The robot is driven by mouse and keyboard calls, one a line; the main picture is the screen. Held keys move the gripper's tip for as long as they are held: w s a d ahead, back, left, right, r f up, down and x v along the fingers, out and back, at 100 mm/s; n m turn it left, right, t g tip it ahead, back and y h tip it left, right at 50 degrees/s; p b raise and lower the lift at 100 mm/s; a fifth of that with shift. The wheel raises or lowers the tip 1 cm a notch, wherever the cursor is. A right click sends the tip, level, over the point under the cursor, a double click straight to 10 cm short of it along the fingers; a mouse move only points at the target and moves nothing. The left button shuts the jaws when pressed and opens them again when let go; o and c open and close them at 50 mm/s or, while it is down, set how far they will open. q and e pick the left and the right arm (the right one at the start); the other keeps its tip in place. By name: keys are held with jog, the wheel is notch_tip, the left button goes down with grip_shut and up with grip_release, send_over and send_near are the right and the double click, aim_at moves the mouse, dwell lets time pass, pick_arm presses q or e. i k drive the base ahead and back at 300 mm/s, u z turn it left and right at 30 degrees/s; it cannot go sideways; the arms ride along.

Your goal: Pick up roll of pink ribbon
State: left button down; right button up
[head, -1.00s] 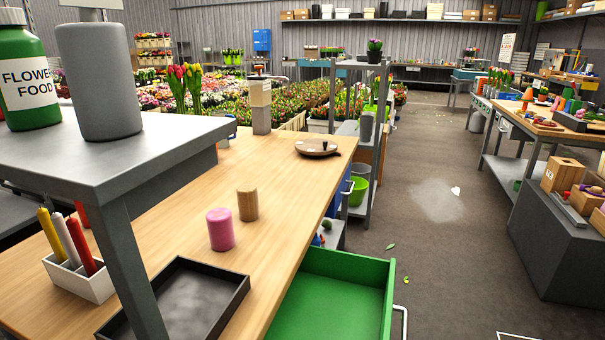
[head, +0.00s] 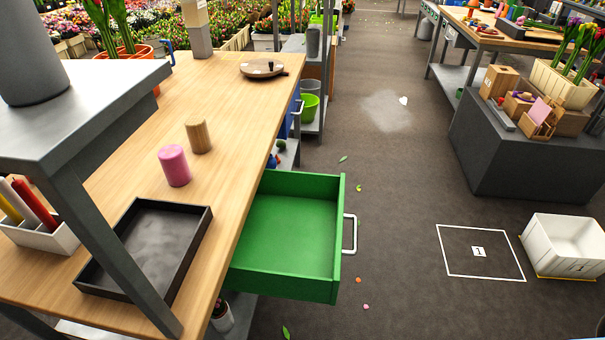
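The roll of pink ribbon (head: 174,166) stands upright on the wooden bench top in the head view, left of centre. A tan roll (head: 199,136) stands just behind it and to its right, with a small gap between them. Nothing covers the pink roll. Neither of my grippers shows in the head view.
A black tray (head: 205,226) lies in front of the pink roll. A grey raised shelf (head: 88,117) with a slanting leg stands at left. An open, empty green drawer (head: 335,265) juts out right of the bench. A white crate (head: 537,272) sits on the floor.

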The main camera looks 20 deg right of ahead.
aim_at(172, 158)
jog(key=z, duration=0.5)
jog(key=k, duration=1.15)
jog(key=z, duration=1)
jog(key=i, duration=1.2)
jog(key=u, duration=0.95)
